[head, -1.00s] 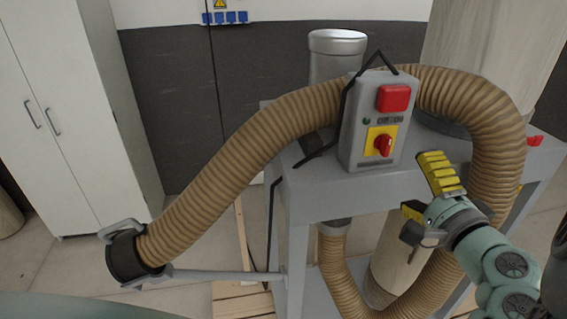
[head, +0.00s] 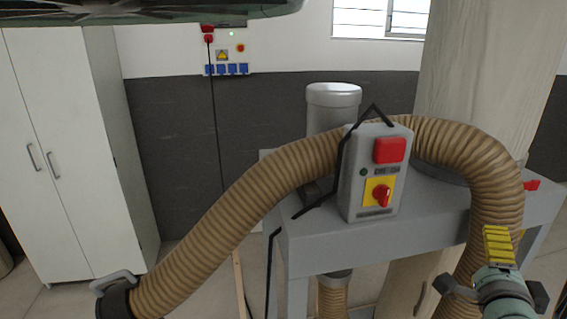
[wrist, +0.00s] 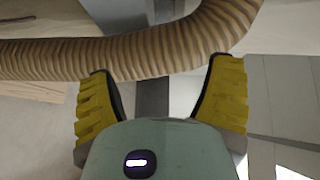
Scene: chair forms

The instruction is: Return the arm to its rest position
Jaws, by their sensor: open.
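My gripper (wrist: 162,88) shows in the wrist view with its two yellow ribbed fingers spread wide and nothing between them. A beige ribbed hose (wrist: 130,55) runs across the view beyond the fingertips; whether they touch it I cannot tell. In the head view part of my gripper, with one yellow finger, is at the lower right, in front of the hose (head: 497,180). The other finger is not clear there. The rest of my arm is mostly cut off by the lower right corner.
A grey machine frame (head: 430,215) carries a control box (head: 358,205) with a red button and a red knob on yellow. The hose arches behind it and ends in a black collar (head: 115,302) at lower left. A white cabinet (head: 75,150) stands at left.

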